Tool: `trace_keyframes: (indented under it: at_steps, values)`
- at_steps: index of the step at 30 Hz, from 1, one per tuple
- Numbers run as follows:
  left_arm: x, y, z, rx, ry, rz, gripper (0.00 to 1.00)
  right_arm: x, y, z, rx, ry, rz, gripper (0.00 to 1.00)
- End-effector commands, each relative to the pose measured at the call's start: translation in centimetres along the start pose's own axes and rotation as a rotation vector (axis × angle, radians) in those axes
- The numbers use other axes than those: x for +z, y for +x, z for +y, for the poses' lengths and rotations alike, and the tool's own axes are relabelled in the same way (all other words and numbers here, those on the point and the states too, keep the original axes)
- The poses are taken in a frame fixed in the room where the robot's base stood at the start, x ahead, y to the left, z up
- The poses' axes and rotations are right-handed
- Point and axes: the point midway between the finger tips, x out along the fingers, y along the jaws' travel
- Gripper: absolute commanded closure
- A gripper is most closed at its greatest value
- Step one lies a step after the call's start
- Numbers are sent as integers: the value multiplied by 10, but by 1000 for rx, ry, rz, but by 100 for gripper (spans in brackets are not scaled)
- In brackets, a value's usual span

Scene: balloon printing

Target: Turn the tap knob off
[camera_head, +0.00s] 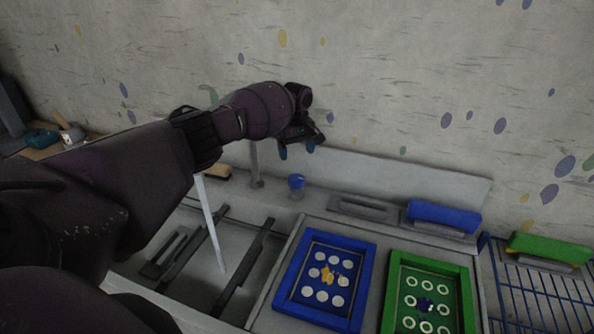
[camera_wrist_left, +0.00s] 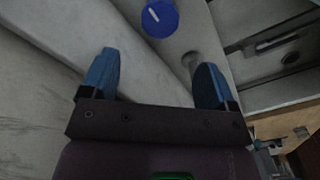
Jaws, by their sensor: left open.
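The tap knob (camera_head: 296,182) is a small blue round cap on a pale base, standing on the grey ledge behind the sink. A pale straight stream (camera_head: 210,222), looking like water, runs down into the sink (camera_head: 225,240). My left gripper (camera_head: 299,150) is open and empty above the knob, apart from it. The left fingers also show in the wrist view (camera_wrist_left: 158,75). My right gripper is out of view.
A blue frame (camera_head: 285,280) and a green frame (camera_head: 388,290) lie right of the sink. Behind them are a grey tool (camera_head: 362,207) and a blue-topped tool (camera_head: 443,215). A wire rack (camera_head: 540,300) with a green block (camera_head: 548,247) stands far right. The wall is close behind.

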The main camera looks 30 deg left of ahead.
Motion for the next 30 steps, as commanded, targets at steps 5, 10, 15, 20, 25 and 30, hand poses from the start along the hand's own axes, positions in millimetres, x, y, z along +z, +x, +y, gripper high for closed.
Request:
trace_keyframes:
  at_steps: [5, 10, 15, 20, 25, 30]
  values:
    - [0, 7, 0, 0, 1, 1, 19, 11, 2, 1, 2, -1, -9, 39]
    - [0, 24, 0, 0, 0, 0, 19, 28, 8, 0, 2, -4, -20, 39]
    - [-1, 45, -1, -4, -1, 0, 19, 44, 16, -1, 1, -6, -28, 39]
    - [0, 66, 0, -4, 0, -2, 19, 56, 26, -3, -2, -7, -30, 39]
    - [0, 89, -1, -5, 0, -2, 19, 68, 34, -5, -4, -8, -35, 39]
    - [0, 103, 0, -2, -1, -1, 19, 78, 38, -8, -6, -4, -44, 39]
